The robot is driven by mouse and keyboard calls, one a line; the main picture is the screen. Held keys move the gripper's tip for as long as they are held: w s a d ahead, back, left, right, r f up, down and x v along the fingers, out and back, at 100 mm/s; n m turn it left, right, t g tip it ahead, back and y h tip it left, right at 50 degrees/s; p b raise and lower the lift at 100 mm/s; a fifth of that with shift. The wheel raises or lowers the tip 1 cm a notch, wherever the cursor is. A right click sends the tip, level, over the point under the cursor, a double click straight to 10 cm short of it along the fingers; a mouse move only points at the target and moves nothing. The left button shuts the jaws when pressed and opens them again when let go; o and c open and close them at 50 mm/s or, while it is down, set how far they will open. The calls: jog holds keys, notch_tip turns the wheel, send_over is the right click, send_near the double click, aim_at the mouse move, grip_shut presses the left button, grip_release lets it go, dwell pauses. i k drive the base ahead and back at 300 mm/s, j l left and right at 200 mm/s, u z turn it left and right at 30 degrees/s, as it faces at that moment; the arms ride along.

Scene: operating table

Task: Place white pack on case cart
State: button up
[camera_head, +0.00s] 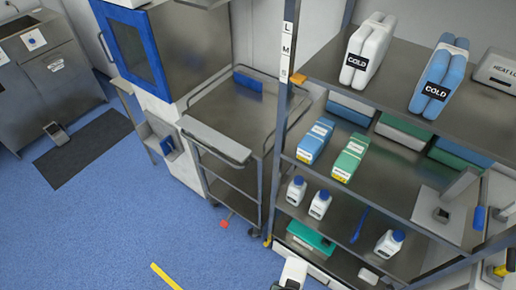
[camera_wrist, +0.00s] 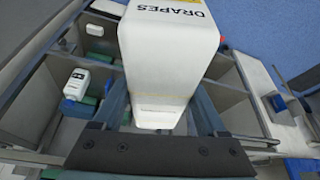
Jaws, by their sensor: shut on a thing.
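My gripper (camera_wrist: 160,98) is shut on the white pack (camera_wrist: 168,50), which is marked DRAPES. One finger lies along each side of it in the wrist view. In the head view, a white block (camera_head: 294,270) at the bottom edge looks like the same pack, with a dark part beside it. The case cart (camera_head: 232,115) is a grey metal cart with a handle rail, left of the shelf rack. The pack is apart from the cart, nearer the camera and to the right. Its top bears a blue item (camera_head: 248,80) at the back; the rest looks bare.
A metal rack (camera_head: 420,65) with packs, bottles and boxes stands right of the cart, its upright post close by. A blue-framed cabinet (camera_head: 131,40) stands behind left. Blue floor (camera_head: 120,220) is open in front, with a yellow strip (camera_head: 166,276).

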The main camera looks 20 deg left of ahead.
aim_at(234, 111)
jog(key=i+j, duration=0.1)
jog(key=j, duration=0.25)
jog(key=i+j, duration=0.1)
jog(key=j, duration=0.2)
jog(key=i+j, duration=0.1)
jog(key=j, duration=0.25)
jog(key=i+j, duration=0.1)
jog(key=j, duration=0.25)
